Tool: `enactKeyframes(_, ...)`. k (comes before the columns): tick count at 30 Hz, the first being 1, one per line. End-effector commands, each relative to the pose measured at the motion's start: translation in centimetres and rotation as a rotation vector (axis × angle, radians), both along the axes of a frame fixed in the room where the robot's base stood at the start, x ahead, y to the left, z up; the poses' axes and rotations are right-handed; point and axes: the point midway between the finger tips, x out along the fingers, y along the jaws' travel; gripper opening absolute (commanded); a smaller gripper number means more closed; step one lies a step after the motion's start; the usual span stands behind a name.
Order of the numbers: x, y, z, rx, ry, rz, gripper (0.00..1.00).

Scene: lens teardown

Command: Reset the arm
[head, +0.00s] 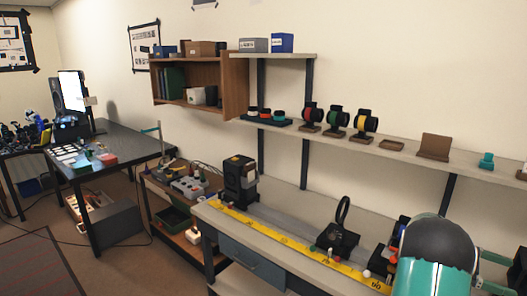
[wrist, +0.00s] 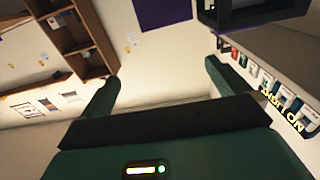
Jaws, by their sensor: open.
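My arm shows in the head view as a teal and black link at the bottom right, over the right part of the workbench. My gripper (wrist: 162,75) shows in the wrist view with two green fingers set wide apart. It is open, and nothing is between the fingers. Behind the gap is a pale wall. The fingers touch nothing that I can see. In the head view I cannot make out the gripper itself.
The workbench (head: 290,213) carries a yellow ruler strip (head: 280,235), a black boxy device (head: 239,180) and a black stand (head: 338,238). A wall shelf (head: 400,152) with colored spools runs above. A wooden cabinet (head: 233,88) hangs left; a black table (head: 125,150) stands far left.

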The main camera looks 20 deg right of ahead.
Motion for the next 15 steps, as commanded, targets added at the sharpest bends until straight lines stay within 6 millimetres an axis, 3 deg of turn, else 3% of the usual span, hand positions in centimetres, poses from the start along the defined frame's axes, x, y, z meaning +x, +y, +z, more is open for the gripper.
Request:
enactKeyframes(2, 0.0, -0.1, 0.0, 0.000, 0.000, -0.001, 1.00)
enactKeyframes(5, 1.8, -0.3, 1.4, -0.025, -0.033, 0.099, 1.00)
enactKeyframes(15, 10.6, 0.2, 6.9, -0.085, -0.169, 0.541, 1.00)
